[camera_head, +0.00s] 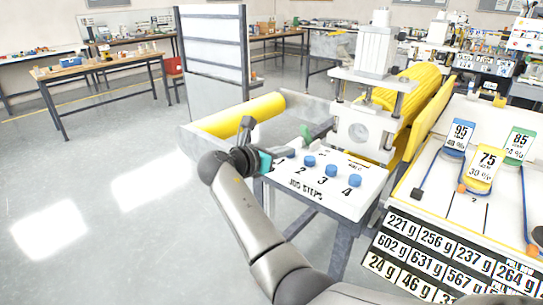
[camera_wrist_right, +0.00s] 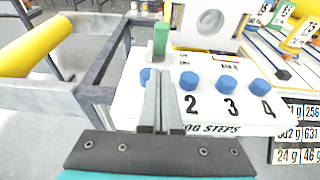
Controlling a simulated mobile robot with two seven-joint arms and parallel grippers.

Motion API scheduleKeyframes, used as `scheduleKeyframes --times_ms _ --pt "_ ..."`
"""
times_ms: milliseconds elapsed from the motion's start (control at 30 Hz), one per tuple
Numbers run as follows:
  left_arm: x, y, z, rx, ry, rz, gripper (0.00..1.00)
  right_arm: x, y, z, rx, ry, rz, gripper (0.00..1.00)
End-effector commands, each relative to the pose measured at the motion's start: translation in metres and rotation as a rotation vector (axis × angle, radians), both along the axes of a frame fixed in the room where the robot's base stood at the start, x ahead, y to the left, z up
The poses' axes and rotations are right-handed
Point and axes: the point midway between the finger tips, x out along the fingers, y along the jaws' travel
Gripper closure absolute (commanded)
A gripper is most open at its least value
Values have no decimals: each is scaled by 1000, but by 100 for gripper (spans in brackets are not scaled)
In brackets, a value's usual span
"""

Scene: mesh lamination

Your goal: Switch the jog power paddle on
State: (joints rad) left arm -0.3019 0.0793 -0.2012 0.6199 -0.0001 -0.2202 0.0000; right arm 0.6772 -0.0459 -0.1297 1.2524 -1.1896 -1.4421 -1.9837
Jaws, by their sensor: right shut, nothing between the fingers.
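The jog power paddle appears to be the green lever (camera_head: 307,134) at the back left of the white jog steps panel (camera_head: 345,199). It stands up behind the row of blue knobs, and it also shows in the right wrist view (camera_wrist_right: 160,38). Small labels sit beside it, too small to read surely. My right gripper (camera_wrist_right: 159,72) is shut and empty. Its fingers reach over the panel's left side, partly covering the leftmost knob, with their tips just short of the paddle in the picture. I cannot tell whether they touch it. My left gripper is not in view.
Several blue knobs (camera_wrist_right: 227,83) line the panel near the fingers. A yellow roller (camera_head: 237,115) lies left of the panel, and a press with a white block (camera_head: 374,52) stands behind. A board with weight cards (camera_head: 482,166) is at the right. Open floor lies left.

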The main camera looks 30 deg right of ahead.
Motion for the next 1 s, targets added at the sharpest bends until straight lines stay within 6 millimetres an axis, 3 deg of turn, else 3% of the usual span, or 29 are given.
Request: scheduleKeyframes --times_ms 100,333,1000 --pt "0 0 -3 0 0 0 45 9 -21 -2 1 -4 -1 100" --pt "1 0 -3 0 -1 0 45 18 -42 13 1 -1 1 100" --pt "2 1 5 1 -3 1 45 19 -47 18 11 5 0 100"
